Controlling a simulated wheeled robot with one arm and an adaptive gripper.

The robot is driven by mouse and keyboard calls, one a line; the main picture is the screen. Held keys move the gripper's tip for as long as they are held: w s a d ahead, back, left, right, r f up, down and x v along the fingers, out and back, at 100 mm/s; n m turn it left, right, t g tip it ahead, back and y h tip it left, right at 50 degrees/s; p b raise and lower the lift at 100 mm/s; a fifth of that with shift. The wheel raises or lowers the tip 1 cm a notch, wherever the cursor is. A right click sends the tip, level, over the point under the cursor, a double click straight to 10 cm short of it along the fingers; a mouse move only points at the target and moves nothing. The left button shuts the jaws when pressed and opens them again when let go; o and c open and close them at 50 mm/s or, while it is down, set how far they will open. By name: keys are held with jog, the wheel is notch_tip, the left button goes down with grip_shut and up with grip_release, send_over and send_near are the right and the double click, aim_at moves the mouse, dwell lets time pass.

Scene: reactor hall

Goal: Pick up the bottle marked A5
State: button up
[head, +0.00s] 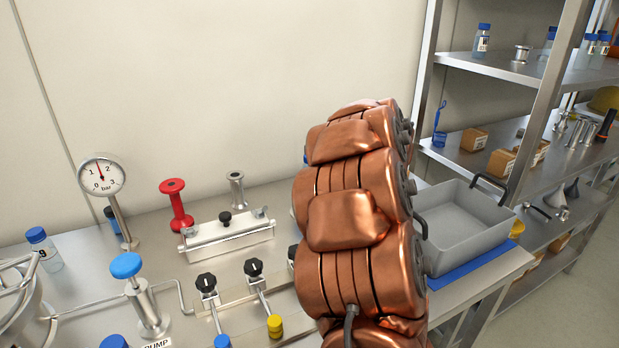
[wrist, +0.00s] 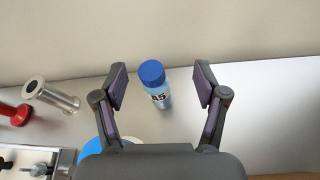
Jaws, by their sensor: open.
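The bottle marked A5 (wrist: 157,86) shows in the wrist view, with a blue cap and a white label reading "A5". It stands on the metal bench top near the wall. My gripper (wrist: 160,80) is open, and in the picture the bottle shows between its two fingers; I cannot tell how far off it is in depth. Nothing is held. In the head view my copper-coloured arm hides most of this spot, and the gripper is not visible there.
A red spool (head: 177,205) and a steel spool (head: 237,190) stand left of the arm. A clamp block (head: 227,232), black-knobbed valves (head: 254,268) and a pressure gauge (head: 102,176) are on the bench. A grey tray (head: 462,262) sits at right. A shelf rack (head: 520,75) stands beyond.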

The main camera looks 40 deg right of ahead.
jog(key=f+n+y, duration=0.1)
jog(key=s+f+n+y, duration=0.1)
jog(key=f+n, duration=0.1)
jog(key=s+a+f+n+y, duration=0.1)
jog(key=f, duration=0.1)
jog(key=shift+s, duration=0.1)
jog(key=shift+w+f+n, duration=0.3)
jog(key=shift+w, duration=0.55)
jog(key=shift+s+f+p+x, duration=0.1)
jog(key=shift+f+p+x, duration=0.15)
jog(key=shift+x, duration=0.75)
jog(key=shift+s+f+p+x, duration=0.1)
jog(key=shift+f+p+x, duration=0.15)
jog(key=shift+x, duration=0.7)
jog(key=shift+s+f+p+x, duration=0.15)
jog(key=shift+p+x, duration=0.15)
jog(key=shift+x, duration=0.7)
jog(key=shift+d, duration=0.1)
jog(key=c, duration=1.3)
jog(key=shift+r, duration=0.15)
